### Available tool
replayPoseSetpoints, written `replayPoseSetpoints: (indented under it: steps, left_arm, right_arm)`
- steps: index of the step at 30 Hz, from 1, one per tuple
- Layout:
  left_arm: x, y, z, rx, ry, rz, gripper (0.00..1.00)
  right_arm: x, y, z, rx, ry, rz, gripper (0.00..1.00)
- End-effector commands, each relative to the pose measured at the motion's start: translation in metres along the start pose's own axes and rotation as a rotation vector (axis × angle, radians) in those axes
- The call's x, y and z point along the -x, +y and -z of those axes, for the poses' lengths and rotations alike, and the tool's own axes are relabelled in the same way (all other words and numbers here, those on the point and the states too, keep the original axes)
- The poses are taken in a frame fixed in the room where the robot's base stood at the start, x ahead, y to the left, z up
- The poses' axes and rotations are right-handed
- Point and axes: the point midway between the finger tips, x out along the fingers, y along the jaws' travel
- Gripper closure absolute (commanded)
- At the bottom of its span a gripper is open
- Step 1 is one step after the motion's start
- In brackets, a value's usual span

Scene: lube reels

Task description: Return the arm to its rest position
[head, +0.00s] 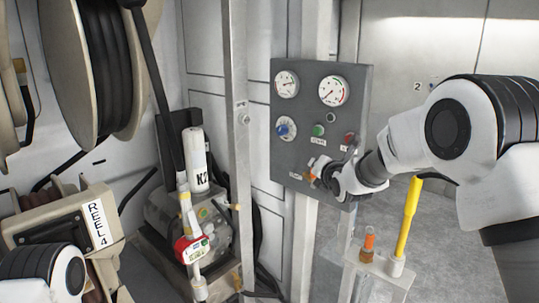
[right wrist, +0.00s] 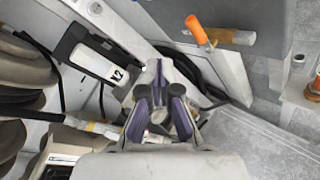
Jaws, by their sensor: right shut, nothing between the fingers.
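My right arm reaches in from the right in the head view. Its gripper (head: 322,168) is in front of the lower part of the grey control panel (head: 318,88), partly covering it. In the right wrist view the gripper (right wrist: 160,88) is shut and empty. An orange-handled lever (right wrist: 198,32) on the panel is beyond the fingers, apart from them in that view. The lever's orange part (head: 312,177) also shows beside the gripper in the head view. A rounded part of my left arm shows at the lower left; its gripper is out of view.
The panel carries two gauges (head: 332,91), a blue dial (head: 286,128) and buttons. A small shelf (head: 368,264) below holds a yellow-handled tool (head: 408,218) and an orange-topped item (head: 368,248). Open floor lies right.

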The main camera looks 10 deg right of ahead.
Motion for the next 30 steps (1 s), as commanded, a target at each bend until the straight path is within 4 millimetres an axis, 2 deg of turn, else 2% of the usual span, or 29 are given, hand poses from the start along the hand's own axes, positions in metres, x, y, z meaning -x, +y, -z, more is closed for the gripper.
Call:
replayPoseSetpoints:
  steps: [2,4,5,6,8,9,11,12,14,15,17,18,20,21,24,25,27,30]
  left_arm:
    - [0.006,0.0,0.0,0.0,0.0,0.0,0.6]
    - [0.013,0.0,0.0,0.0,0.0,0.0,0.6]
    - [0.016,0.0,0.0,0.0,0.0,0.0,0.6]
    - [0.019,0.0,0.0,0.0,0.001,0.0,0.6]
    - [0.025,0.0,0.0,0.0,0.001,0.0,0.6]
    - [0.028,0.0,0.0,0.0,0.001,0.0,0.6]
    - [0.033,0.0,0.0,0.0,0.001,0.0,0.6]
    - [0.036,0.0,0.0,0.0,0.0,0.0,0.6]
    - [0.04,0.0,0.0,0.0,0.0,0.0,0.6]
    - [0.043,0.0,0.0,0.0,0.0,0.0,0.6]
    - [0.047,0.0,0.0,0.0,0.0,0.0,0.6]
    - [0.05,0.0,0.0,0.0,0.0,0.0,0.6]
    - [0.054,0.0,0.0,0.0,0.0,0.0,0.6]
    - [0.056,0.0,0.0,0.0,0.0,0.0,0.6]
    - [0.061,0.0,0.0,0.0,0.0,0.0,0.6]
    - [0.061,0.0,0.0,0.0,0.0,0.0,0.6]
    - [0.06,0.0,0.0,0.0,0.0,0.0,0.6]
    - [0.059,0.0,0.0,0.0,0.0,0.0,0.6]
  right_arm:
    - [-0.006,-0.016,0.02,-0.003,0.037,0.028,1.0]
    - [-0.013,-0.04,0.052,-0.006,0.092,0.069,1.0]
    - [-0.013,-0.054,0.07,-0.009,0.124,0.093,1.0]
    - [-0.011,-0.075,0.097,-0.012,0.172,0.13,1.0]
    - [-0.001,-0.107,0.14,-0.019,0.251,0.19,1.0]
    - [0.01,-0.129,0.169,-0.028,0.304,0.232,1.0]
    - [0.031,-0.16,0.211,-0.072,0.377,0.301,1.0]
    - [0.048,-0.179,0.237,-0.121,0.421,0.354,1.0]
    - [0.079,-0.206,0.275,-0.215,0.478,0.443,1.0]
    - [0.102,-0.223,0.298,-0.291,0.509,0.511,1.0]
    - [0.141,-0.246,0.33,-0.423,0.542,0.626,1.0]
    - [0.17,-0.259,0.349,-0.522,0.551,0.711,1.0]
    - [0.216,-0.276,0.375,-0.683,0.546,0.856,1.0]
    - [0.249,-0.285,0.389,-0.803,0.523,0.963,1.0]
    - [0.329,-0.298,0.411,-1.139,0.367,1.249,1.0]
    - [0.347,-0.3,0.413,-1.237,0.298,1.321,1.0]
    - [0.379,-0.299,0.415,-1.459,0.109,1.459,1.0]
    - [0.403,-0.296,0.412,-1.744,-0.187,1.574,1.0]
